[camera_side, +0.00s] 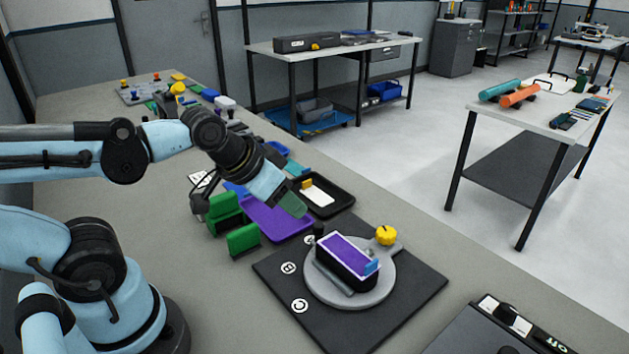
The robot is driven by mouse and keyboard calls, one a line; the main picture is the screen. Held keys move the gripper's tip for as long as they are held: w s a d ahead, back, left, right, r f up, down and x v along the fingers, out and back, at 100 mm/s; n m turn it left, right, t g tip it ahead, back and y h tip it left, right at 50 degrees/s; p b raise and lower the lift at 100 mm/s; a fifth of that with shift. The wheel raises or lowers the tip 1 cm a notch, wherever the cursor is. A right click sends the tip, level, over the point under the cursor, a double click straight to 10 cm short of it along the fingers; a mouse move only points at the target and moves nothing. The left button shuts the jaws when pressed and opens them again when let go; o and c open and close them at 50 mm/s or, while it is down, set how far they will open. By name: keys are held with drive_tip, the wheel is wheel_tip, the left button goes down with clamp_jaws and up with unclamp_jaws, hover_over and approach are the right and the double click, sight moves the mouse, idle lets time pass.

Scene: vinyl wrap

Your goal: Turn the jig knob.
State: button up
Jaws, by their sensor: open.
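The jig knob (386,236) is yellow and sits at the back right edge of the round grey jig plate (377,292). A dark block with a purple top (348,259) lies on the plate, with a small blue piece (371,267) at its right end. The plate rests on a black board (410,290) with white circled letters along its left side. My gripper (292,204) is open, above the purple mat, up and left of the jig and apart from the knob. Its greenish tip shows, but the gap between the fingers is hard to make out.
A purple mat (272,222), green holders (243,240) and a black tray (340,197) with a white piece lie behind the jig. A dark control box (475,335) stands at the front right. Coloured parts crowd the bench's far end.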

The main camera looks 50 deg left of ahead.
drive_tip(key=shift+o, duration=1.1)
drive_tip(key=shift+w+r, duration=0.15)
drive_tip(key=shift+w, duration=0.05)
drive_tip(key=shift+o, duration=0.7)
drive_tip(key=w+d+r+m+g+h, duration=0.1)
drive_tip(key=w+d+r+m+g, duration=0.1)
drive_tip(key=w+m, duration=0.4)
drive_tip(key=shift+w+r+g+h, duration=0.3)
drive_tip(key=shift+w+r+h, duration=0.1)
drive_tip(key=shift+r, duration=0.05)
drive_tip(key=m+g+h, duration=0.2)
drive_tip(key=m+g, duration=0.1)
drive_tip(key=m, duration=0.5)
approach(387, 232)
drive_tip(key=x, duration=0.8)
drive_tip(key=shift+f, duration=0.25)
drive_tip(key=shift+c, duration=0.2)
drive_tip(key=c, duration=1)
